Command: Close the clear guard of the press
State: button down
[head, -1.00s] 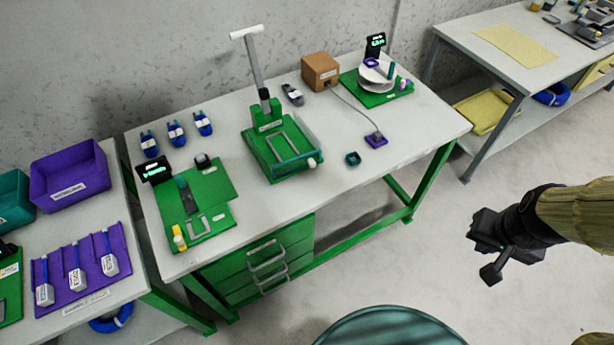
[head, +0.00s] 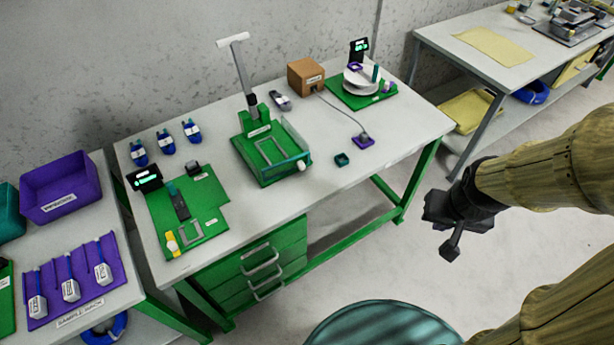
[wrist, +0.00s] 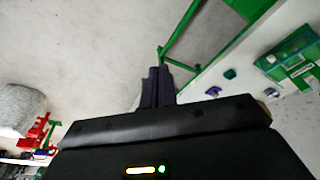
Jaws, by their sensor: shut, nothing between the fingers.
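The press (head: 262,150) stands on the middle of the white-topped bench, with a green base and a tall grey lever ending in a white crossbar. Its clear guard (head: 290,163) shows as a see-through panel with a teal edge, low along the front and right of the base. A pale knob (head: 304,165) sits at its front right corner. The press also shows at the right edge of the wrist view (wrist: 290,55). My gripper (head: 450,247) is in the air beyond the bench's front right edge, well apart from the press. Its dark fingers (wrist: 157,86) are together and empty.
A small teal block (head: 342,160) and a purple pad (head: 363,141) with a cable lie right of the press. A green board (head: 205,207) lies to its left. A round teal stool top (head: 380,325) stands in front. The floor between bench and gripper is clear.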

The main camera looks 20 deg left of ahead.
jog(key=w+a+f+n+t+y+b, duration=0.35)
jog(key=w+a+f+t+b, duration=0.4)
jog(key=w+f, duration=0.6)
jog(key=s+a+f+n+t+y+b, duration=0.1)
jog(key=s+a+f+n+y+b, duration=0.1)
jog(key=a, duration=0.6)
jog(key=s+a+f+n+t+y+b, duration=0.1)
jog(key=s+a+f+n+y+b, duration=0.1)
jog(key=a+f+y+b, duration=0.3)
jog(key=a+f+n+y, duration=0.1)
jog(key=a+y, duration=0.1)
jog(key=a, duration=0.1)
jog(key=shift+f+b, duration=0.3)
jog(key=shift+f, duration=0.05)
jog(key=shift+d+n+t, duration=0.1)
jog(key=shift+n+t, duration=0.15)
jog(key=shift+w+f, duration=0.1)
